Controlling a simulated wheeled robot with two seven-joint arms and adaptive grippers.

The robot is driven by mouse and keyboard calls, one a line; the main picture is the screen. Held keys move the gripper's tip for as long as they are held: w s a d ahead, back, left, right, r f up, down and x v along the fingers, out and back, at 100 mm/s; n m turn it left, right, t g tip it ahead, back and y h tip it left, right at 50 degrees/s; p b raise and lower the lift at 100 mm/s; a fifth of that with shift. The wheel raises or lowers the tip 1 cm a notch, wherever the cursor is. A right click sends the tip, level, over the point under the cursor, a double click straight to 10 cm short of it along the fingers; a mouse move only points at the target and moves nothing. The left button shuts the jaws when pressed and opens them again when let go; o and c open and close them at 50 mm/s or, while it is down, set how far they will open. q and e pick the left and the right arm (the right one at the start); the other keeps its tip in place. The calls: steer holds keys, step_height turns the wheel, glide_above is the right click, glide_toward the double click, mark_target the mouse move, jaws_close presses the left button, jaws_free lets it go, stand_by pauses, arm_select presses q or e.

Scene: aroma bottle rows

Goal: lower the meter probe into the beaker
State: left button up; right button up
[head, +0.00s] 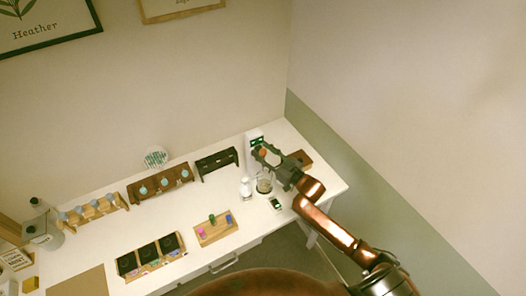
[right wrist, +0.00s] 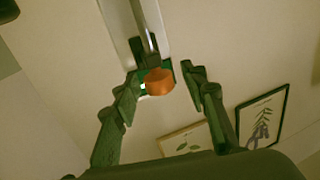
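The meter probe shows as an orange knob (right wrist: 159,81) in the right wrist view, and as a small orange spot (head: 262,152) in the head view. It is up at the white meter stand (head: 251,160), which has a green part at its top. My right gripper (right wrist: 163,78) is open, with its fingertips on either side of the knob and a clear gap at the right finger. The gripper (head: 264,155) also shows in the head view. The clear glass beaker (head: 264,187) stands on the table below the gripper. The probe's lower part is hidden. My left gripper is out of view.
A white bottle (head: 246,188) stands just left of the beaker, and a small device (head: 275,203) lies in front. A dark rack (head: 217,162) and a wooden bottle rack (head: 160,186) stand farther left. A wooden tray (head: 216,230) holds coloured pieces. A brown block (head: 300,159) lies behind my right arm.

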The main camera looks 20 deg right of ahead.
jaws_close()
stand_by(0.3)
stand_by(0.3)
